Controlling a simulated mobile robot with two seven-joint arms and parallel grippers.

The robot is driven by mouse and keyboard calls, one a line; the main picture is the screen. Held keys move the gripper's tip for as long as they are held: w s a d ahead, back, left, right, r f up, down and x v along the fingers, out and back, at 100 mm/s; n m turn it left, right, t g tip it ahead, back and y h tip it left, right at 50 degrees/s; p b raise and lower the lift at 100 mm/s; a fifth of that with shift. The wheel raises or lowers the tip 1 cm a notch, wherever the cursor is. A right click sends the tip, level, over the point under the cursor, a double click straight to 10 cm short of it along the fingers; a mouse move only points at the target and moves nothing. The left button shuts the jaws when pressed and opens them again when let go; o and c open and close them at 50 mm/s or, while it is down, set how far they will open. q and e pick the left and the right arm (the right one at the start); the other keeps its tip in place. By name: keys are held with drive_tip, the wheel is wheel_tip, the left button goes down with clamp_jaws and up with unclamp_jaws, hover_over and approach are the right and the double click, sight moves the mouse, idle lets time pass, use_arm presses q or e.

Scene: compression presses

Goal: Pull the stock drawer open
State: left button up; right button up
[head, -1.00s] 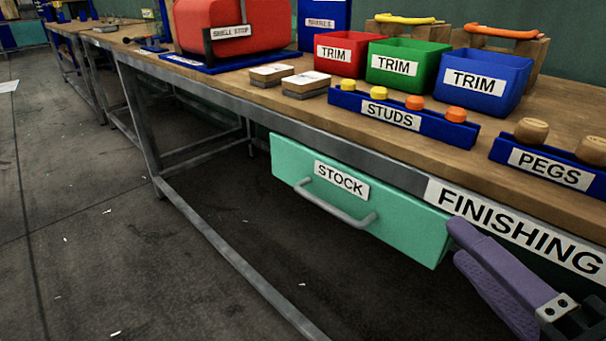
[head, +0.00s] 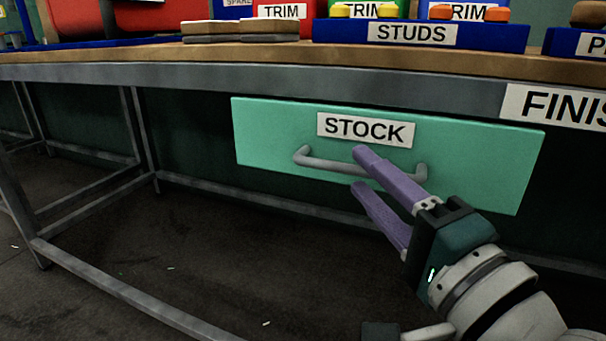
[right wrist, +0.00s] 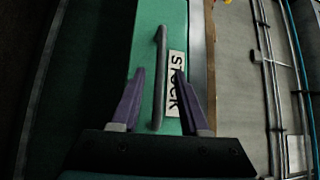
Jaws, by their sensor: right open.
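The stock drawer (head: 470,160) is a green front under the workbench, with a white STOCK label (head: 365,129). It appears shut, though the view does not show its depth well. Its grey bar handle (head: 325,163) runs along the front below the label. My right gripper (head: 361,170) is open in front of the handle, its purple fingers one above and one below the bar. In the right wrist view the handle (right wrist: 159,80) lies between the two open fingers (right wrist: 157,80), and the drawer front (right wrist: 145,30) is behind it. My left gripper is not in view.
The bench top (head: 290,60) carries a blue STUDS rack (head: 490,38), trim bins and flat blocks (head: 240,31) above the drawer. A metal bench leg (head: 22,215) and a low rail (head: 140,310) stand at the left. The floor below the drawer is clear.

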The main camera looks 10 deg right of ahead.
drive_tip(key=shift+x, duration=1.3)
clamp_jaws()
idle(0.5)
